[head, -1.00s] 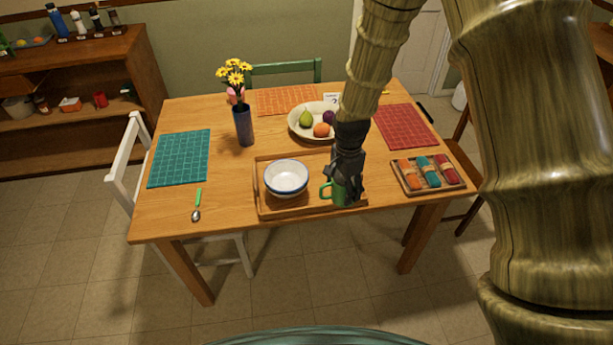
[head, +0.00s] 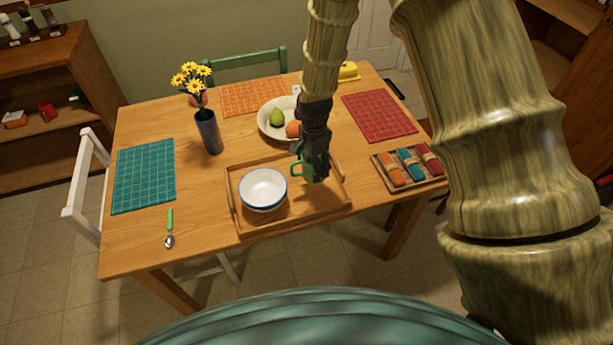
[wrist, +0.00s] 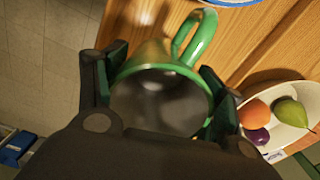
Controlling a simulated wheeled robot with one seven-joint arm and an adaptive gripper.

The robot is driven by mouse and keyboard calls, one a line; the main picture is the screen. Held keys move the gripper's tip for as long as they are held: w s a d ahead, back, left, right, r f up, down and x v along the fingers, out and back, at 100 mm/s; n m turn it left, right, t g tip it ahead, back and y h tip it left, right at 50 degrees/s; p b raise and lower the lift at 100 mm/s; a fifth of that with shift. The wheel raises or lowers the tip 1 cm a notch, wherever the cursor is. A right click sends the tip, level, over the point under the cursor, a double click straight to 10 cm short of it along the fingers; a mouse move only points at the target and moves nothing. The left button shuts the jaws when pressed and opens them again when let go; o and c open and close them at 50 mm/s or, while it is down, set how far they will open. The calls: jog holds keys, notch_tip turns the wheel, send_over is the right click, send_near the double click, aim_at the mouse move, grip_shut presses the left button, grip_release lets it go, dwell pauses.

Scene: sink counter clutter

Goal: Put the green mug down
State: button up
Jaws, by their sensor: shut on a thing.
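The green mug (head: 301,169) is in my gripper (head: 317,173) over the right part of the wooden tray (head: 290,217). In the head view, my fingers hide most of the mug and its handle sticks out to the left. In the wrist view, the mug (wrist: 150,53) sits between the two fingers of my gripper (wrist: 160,88), with its dark open mouth facing the camera and its handle at the top. I cannot tell whether its base touches the tray.
A white bowl with a blue rim (head: 263,188) stands in the tray's left half, left of the mug. A fruit bowl (head: 264,125) is behind the tray. A holder with rolled cloths (head: 410,182) lies to the right. The tray's front right floor looks clear.

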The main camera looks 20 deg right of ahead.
jog(key=f, duration=0.3)
jog(key=shift+w+p, duration=0.3)
jog(key=shift+w, duration=0.05)
jog(key=shift+s+f, duration=0.3)
jog(key=shift+f, duration=0.15)
jog(key=shift+w+f+p, duration=0.1)
jog(key=shift+f+p, duration=0.65)
jog(key=shift+f, duration=0.9)
jog(key=shift+f, duration=0.15)
jog(key=o, duration=1.8)
jog(key=shift+r+b, duration=2.1)
jog(key=shift+r, duration=4.05)
